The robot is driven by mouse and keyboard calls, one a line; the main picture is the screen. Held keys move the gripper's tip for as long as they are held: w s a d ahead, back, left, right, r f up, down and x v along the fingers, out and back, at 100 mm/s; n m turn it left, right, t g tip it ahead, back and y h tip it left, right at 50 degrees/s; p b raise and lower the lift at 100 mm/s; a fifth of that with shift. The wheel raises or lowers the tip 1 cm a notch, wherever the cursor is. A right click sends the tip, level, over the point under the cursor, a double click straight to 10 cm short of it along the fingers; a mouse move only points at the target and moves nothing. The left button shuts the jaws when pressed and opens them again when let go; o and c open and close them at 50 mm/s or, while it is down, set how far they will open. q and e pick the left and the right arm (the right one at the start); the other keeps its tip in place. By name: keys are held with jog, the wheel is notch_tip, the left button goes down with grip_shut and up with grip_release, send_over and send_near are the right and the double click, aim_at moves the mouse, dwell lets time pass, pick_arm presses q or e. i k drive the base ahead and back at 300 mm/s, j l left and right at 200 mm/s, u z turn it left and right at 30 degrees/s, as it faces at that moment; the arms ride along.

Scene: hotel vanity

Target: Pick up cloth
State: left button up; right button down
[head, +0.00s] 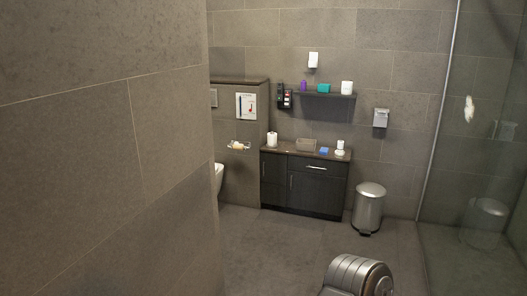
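I cannot make out for sure which thing is the cloth. A small blue item (324,151) lies on top of the dark vanity cabinet (304,190) across the room; it is too small to tell whether it is cloth. A white, crumpled-looking thing (469,108) shows at the glass shower panel on the right. Neither of my grippers is in view. Only a grey rounded part, likely my own arm, shows at the bottom edge.
A near tiled wall (105,150) fills the left side. A metal pedal bin (369,207) stands right of the cabinet. A glass panel (440,150) bounds the right. A shelf (322,95) holds small items. The floor (260,250) before the cabinet is clear.

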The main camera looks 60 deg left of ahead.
aim_at(324, 150)
jog(key=u, duration=1.55)
